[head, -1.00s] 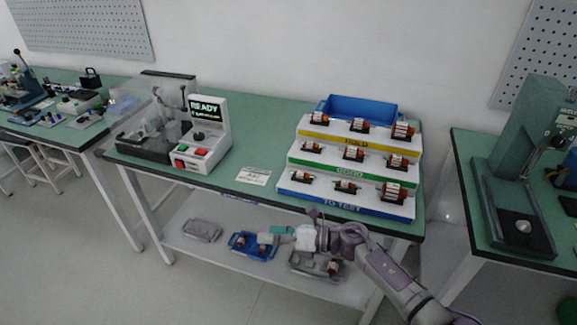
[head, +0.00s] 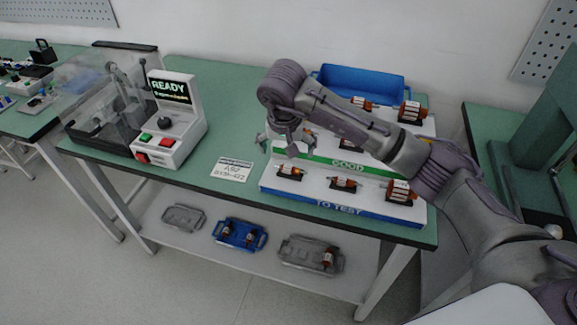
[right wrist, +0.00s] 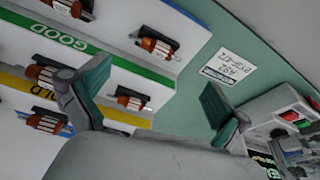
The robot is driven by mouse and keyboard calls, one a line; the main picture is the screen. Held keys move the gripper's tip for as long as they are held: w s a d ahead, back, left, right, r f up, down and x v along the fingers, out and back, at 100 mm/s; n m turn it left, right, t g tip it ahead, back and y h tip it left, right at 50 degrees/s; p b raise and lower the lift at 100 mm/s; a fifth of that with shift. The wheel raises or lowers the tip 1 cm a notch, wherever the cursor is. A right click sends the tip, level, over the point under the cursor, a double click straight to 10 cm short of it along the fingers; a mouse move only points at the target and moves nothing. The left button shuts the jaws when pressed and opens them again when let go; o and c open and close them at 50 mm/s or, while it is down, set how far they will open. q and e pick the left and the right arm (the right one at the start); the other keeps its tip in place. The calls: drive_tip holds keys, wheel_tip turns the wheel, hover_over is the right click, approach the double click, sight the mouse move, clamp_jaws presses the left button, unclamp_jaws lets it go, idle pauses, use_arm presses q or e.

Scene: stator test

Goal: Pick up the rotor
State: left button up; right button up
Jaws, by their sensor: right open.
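Rotors with copper-brown windings and pale bands stand on dark cradles on a white stepped rack (head: 318,191). The lowest step, marked TO TEST, holds a left rotor (head: 290,172), a middle rotor (head: 343,184) and a larger right rotor (head: 400,192). My right gripper (head: 284,142) is open and empty above the rack's left part, pointing down. My right arm hides much of the upper steps. In the right wrist view, my gripper's teal fingers (right wrist: 155,85) are spread wide, with a rotor (right wrist: 131,98) beside the left finger and another (right wrist: 156,45) beyond. My left gripper is not shown.
A tester with a READY screen (head: 169,88) and a clear cover stands left on the green table (head: 222,110). A white label card (head: 232,170) lies between it and the rack. A blue bin (head: 362,84) is behind the rack. Trays (head: 183,217) sit on the lower shelf.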

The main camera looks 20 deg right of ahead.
sight(287, 167)
drive_tip(key=p+x, duration=0.1)
drive_tip(key=x, duration=0.3)
drive_tip(key=shift+a+f, duration=0.1)
drive_tip(key=shift+f, duration=0.25)
drive_tip(key=x, duration=0.2)
drive_tip(key=shift+f+p, duration=0.25)
drive_tip(key=shift+p, duration=0.15)
drive_tip(key=shift+w+f, duration=0.15)
drive_tip(key=shift+f, duration=0.2)
use_arm(q)
drive_tip(key=shift+w+d+r, duration=0.25)
drive_tip(key=shift+w+r, duration=0.6)
drive_tip(key=shift+r, duration=0.25)
use_arm(e)
drive_tip(key=shift+f, duration=0.15)
drive_tip(key=c, duration=1.2)
